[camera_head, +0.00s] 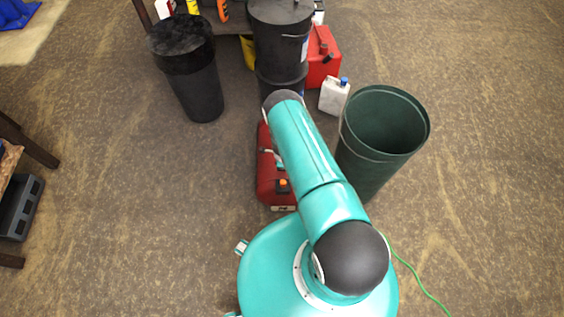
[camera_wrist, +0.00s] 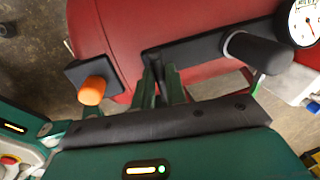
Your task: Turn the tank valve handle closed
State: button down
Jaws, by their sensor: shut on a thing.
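The red tank (camera_wrist: 190,18) fills the top of the wrist view. It also shows in the camera_head view (camera_head: 268,185), partly hidden under my arm. A long dark bar, apparently the valve handle (camera_wrist: 205,47), runs across the tank. My gripper (camera_wrist: 160,78) is shut on the left end of this bar, its two green fingers close together there. The exact contact between them is partly hidden. An orange knob (camera_wrist: 92,90) on a dark plate sits left of the fingers. A dark cylindrical grip (camera_wrist: 258,52) is at the bar's right end, near a white gauge (camera_wrist: 305,22).
A green bin (camera_head: 380,135) stands close to the right of the tank. A black bin (camera_head: 187,72) and a dark drum (camera_head: 281,40) stand behind. A white jug (camera_head: 334,96) and red can (camera_head: 322,58) are beyond.

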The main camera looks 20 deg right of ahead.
jog(key=shift+w, duration=0.1)
dwell(0.3)
jog(key=c, duration=1.5)
grip_release()
jog(key=shift+o, duration=0.2)
notch_tip(320, 180, up, 14)
jog(key=s+a, duration=0.1)
jog(key=s, duration=0.1)
jog(key=shift+s+f, duration=0.2)
jog(key=shift+s, duration=0.1)
